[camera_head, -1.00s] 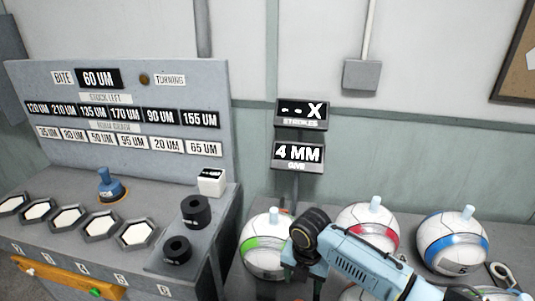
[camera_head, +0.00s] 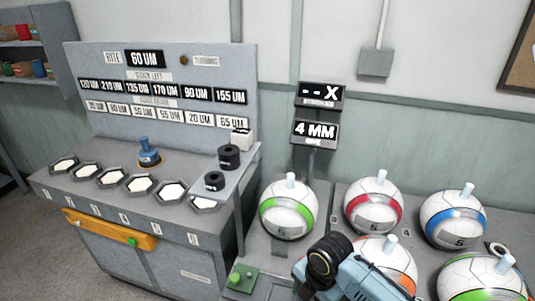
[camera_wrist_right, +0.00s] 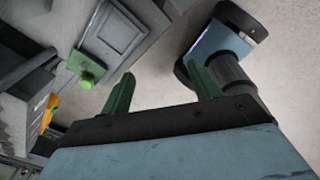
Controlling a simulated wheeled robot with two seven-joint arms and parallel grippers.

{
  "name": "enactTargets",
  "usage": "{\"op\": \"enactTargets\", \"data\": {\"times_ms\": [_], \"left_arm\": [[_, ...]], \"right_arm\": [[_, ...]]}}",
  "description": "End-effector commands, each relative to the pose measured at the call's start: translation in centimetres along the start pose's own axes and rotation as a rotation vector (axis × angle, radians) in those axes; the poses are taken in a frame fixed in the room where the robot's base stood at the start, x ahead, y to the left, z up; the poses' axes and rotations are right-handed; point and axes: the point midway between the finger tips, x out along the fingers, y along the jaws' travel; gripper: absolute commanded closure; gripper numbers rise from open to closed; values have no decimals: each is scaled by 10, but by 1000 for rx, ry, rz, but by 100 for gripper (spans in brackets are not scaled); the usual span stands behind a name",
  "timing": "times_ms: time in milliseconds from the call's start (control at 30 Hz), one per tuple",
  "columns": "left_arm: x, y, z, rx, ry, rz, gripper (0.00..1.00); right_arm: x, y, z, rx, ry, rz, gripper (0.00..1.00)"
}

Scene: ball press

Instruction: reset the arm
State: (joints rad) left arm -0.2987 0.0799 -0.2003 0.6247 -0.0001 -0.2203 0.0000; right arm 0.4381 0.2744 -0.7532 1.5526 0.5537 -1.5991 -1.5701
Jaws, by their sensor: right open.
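My right arm comes in from the bottom of the head view, in front of the balls. Its fingertips do not show clearly there. In the right wrist view my right gripper (camera_wrist_right: 163,92) is open, with its two green fingers apart and nothing between them. It points down over the floor, beside a grey box with a green button (camera_wrist_right: 88,70). My left gripper is in neither view.
White balls with green (camera_head: 288,210), red (camera_head: 373,207) and blue (camera_head: 453,217) bands stand on a grey bench, with more in front. Left is a grey console (camera_head: 160,75) with labels, hexagonal pads and a blue-handled knob (camera_head: 148,152). A sign reads 4 MM (camera_head: 315,131).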

Motion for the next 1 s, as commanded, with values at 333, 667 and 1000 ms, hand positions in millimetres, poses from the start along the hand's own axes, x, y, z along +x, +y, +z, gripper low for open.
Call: {"op": "enactTargets", "data": {"times_ms": [333, 667, 1000], "left_arm": [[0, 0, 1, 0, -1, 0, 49], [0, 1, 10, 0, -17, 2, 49], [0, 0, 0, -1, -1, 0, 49]], "right_arm": [[-6, -56, -58, 716, 92, 141, 38], [-38, -143, -57, 1530, 87, 246, 38], [-66, -208, -48, 1983, 27, 326, 38]]}}
